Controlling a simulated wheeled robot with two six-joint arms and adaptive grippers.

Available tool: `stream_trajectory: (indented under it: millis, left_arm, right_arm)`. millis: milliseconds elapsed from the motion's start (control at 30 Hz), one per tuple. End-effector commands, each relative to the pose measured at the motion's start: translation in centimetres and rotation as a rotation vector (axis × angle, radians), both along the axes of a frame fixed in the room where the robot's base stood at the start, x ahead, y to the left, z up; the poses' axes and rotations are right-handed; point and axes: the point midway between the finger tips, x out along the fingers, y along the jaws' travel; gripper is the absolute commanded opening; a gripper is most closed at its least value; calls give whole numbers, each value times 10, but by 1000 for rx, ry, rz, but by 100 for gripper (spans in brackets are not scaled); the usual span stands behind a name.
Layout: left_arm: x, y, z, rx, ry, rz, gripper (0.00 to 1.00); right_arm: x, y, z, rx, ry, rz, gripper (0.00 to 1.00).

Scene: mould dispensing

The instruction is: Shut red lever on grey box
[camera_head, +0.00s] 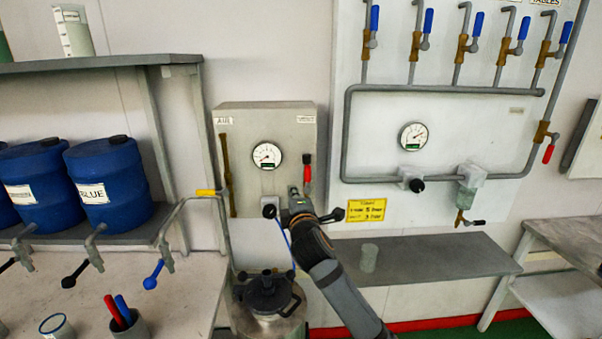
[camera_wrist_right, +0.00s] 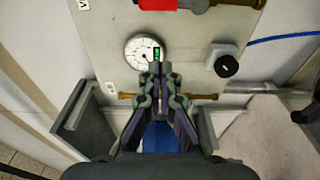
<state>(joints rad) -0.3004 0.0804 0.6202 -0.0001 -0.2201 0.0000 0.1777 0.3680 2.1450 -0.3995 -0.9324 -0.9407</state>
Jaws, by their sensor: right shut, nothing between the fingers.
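The grey box (camera_head: 235,112) is mounted on the back wall, with a round gauge (camera_head: 266,155) on its front. The red lever (camera_head: 307,173) hangs near upright at the box's right edge. My right gripper (camera_head: 294,192) is in front of the box's lower right part, just below and left of the lever, and appears apart from it. In the right wrist view the gripper (camera_wrist_right: 156,70) is shut and empty, with its tips over the gauge's edge. Part of the red lever (camera_wrist_right: 158,4) shows at that view's top edge. My left gripper is out of view.
A black knob (camera_head: 270,210) sits below the gauge, beside my gripper. A lidded metal pot (camera_head: 268,318) stands below. Blue drums (camera_head: 108,185) fill the left shelf. A panel with pipes and blue levers (camera_head: 440,120) is to the right, above a grey shelf (camera_head: 440,260).

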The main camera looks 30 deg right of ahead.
Motion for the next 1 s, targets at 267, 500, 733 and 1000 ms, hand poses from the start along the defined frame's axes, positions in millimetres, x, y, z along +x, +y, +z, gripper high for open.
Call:
stream_trajectory:
  millis: [267, 500, 733, 1000]
  left_arm:
    - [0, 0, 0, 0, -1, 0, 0]
    - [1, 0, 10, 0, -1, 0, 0]
    - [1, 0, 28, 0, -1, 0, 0]
    - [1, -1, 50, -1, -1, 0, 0]
  right_arm:
    - [-1, 0, 2, -3, -3, 0, 0]
    - [18, -8, 5, -2, -1, -2, 0]
    - [64, -28, 7, -2, -1, -2, 0]
    - [77, -55, 5, -9, 2, 0, 0]
